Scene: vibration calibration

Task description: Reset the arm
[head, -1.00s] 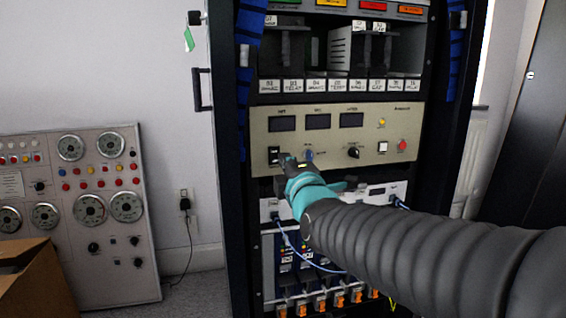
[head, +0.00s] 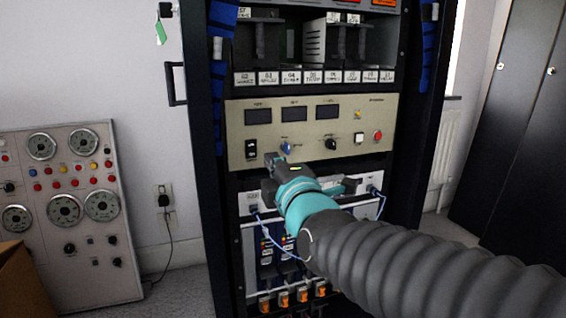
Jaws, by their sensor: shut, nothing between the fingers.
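My gripper (head: 272,160) shows in the head view at the end of my arm, in front of the lower left part of a beige instrument panel (head: 380,107). It is shut and empty. Its tip lies just right of and below the black rocker switch (head: 251,149); I cannot tell whether it touches the panel. The beige panel also bears three dark displays, a blue knob (head: 286,148), a black knob (head: 331,143), a white square button (head: 359,138) and a red button (head: 377,135).
A black rack (head: 197,150) holds the panel, with labelled slots above and a white unit with blue cables (head: 372,191) below. A gauge console (head: 95,270) and a cardboard box (head: 20,285) stand left. A dark cabinet (head: 500,130) stands right.

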